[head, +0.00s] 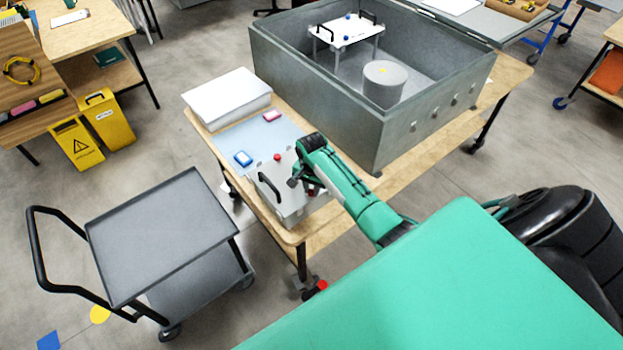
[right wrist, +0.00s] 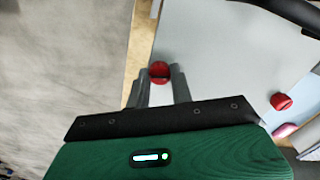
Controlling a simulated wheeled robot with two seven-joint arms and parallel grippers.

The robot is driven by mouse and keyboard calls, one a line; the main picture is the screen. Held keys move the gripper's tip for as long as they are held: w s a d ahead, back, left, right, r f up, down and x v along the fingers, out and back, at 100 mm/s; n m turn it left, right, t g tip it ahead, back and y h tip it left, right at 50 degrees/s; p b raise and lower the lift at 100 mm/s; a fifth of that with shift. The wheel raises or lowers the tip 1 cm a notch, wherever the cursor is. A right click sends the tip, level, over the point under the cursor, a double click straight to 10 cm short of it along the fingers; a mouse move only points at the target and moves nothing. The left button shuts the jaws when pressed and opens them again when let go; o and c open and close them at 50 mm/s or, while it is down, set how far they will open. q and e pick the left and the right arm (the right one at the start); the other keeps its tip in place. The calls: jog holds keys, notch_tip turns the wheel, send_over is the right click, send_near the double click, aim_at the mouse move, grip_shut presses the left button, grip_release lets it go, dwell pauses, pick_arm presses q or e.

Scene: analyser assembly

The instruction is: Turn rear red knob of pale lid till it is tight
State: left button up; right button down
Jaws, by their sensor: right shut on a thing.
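The pale lid (head: 291,204) sits on the near end of the wooden table, with a black handle (head: 268,186) standing on it. One red knob (head: 277,157) shows clear of the gripper in the head view; it also shows at the right of the right wrist view (right wrist: 281,101). My right gripper (head: 303,184) is down at the lid. In the right wrist view its two fingers (right wrist: 160,78) are shut on another red knob (right wrist: 159,70) near the lid's edge. The frames do not show how tight either knob is. My left gripper is not in view.
A large grey open case (head: 300,95) stands behind on the table. A white box (head: 226,97), a blue piece (head: 243,158) and a pink piece (head: 272,115) lie beyond the lid. A grey cart (head: 160,235) stands left of the table.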

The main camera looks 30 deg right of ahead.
jog(key=m, duration=0.5)
jog(key=shift+w+r+m, duration=0.2)
jog(key=shift+r+m, duration=0.05)
jog(key=shift+m, duration=0.05)
jog(key=m, duration=0.4)
jog(key=shift+m, duration=0.3)
jog(key=m, duration=1)
jog(key=shift+d, duration=0.1)
jog(key=shift+r+m, duration=0.1)
jog(key=shift+m, duration=0.2)
jog(key=c, duration=1.4)
grip_release()
jog(key=shift+o, duration=1)
jog(key=shift+s, duration=0.15)
jog(key=shift+f, duration=0.2)
